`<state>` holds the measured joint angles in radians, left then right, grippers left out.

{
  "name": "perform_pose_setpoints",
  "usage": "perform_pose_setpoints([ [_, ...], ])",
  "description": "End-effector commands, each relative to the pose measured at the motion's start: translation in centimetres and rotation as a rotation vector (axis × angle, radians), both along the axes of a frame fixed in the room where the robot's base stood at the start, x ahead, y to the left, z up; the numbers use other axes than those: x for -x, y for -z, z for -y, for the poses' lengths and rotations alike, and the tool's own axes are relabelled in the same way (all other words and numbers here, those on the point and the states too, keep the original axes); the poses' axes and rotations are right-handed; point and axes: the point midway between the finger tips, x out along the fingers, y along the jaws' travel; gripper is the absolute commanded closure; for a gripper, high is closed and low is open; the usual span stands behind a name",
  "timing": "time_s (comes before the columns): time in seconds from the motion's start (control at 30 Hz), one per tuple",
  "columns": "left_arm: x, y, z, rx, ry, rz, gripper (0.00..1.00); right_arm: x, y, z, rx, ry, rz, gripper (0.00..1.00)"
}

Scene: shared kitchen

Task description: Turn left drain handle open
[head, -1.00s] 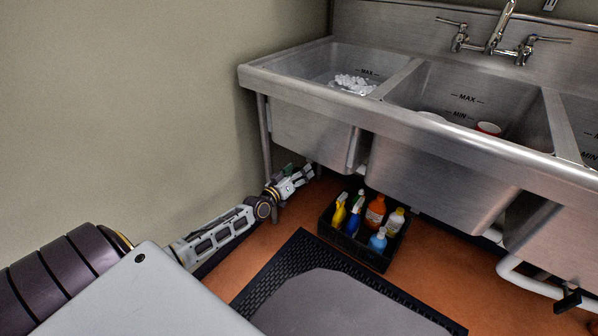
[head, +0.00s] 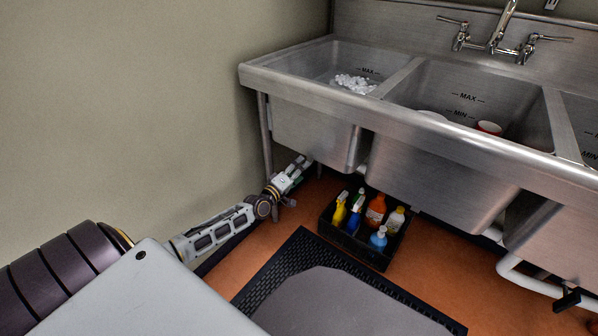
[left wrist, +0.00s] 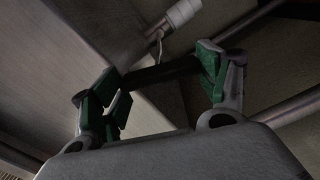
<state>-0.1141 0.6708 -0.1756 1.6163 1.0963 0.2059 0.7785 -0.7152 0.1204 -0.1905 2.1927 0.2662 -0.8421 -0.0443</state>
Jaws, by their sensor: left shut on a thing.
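My left gripper (head: 300,165) is under the left basin (head: 300,130) of the steel sink, and its fingertips are partly hidden by the basin's lower edge. In the left wrist view, my left gripper (left wrist: 158,72) has its green-padded fingers on either side of a black drain handle (left wrist: 165,71). The handle spans from pad to pad and the gripper is shut on it. A thin pale part hangs just above the handle, near a white pipe (left wrist: 183,12). The handle is hidden in the head view. My right gripper is not in view.
A black crate (head: 352,250) of spray and squeeze bottles stands on the floor right of my left gripper. A black mat (head: 275,275) lies in front. The wall (head: 130,120) is close on the left. Another black handle (head: 568,301) is at the far right by a white pipe.

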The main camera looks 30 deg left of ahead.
Motion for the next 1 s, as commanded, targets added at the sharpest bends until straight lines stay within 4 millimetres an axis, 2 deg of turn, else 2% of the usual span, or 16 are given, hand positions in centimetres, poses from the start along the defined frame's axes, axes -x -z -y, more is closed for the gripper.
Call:
perform_pose_setpoints([
  [0.3, -0.02, 0.03, -0.13, 0.118, -0.002, -0.009, 0.49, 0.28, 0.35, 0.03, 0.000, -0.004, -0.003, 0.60],
  [0.77, -0.02, 0.03, -0.16, 0.133, -0.002, -0.010, 0.49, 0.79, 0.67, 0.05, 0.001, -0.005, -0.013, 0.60],
  [0.8, -0.02, 0.03, -0.16, 0.132, -0.002, -0.010, 0.21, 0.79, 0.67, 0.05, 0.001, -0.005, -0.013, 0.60],
  [0.93, -0.01, 0.04, -0.12, 0.132, -0.002, -0.010, 0.05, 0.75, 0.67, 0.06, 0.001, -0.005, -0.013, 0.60],
  [1.0, -0.01, 0.05, -0.10, 0.132, -0.001, -0.010, 0.04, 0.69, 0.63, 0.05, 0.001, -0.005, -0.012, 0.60],
])
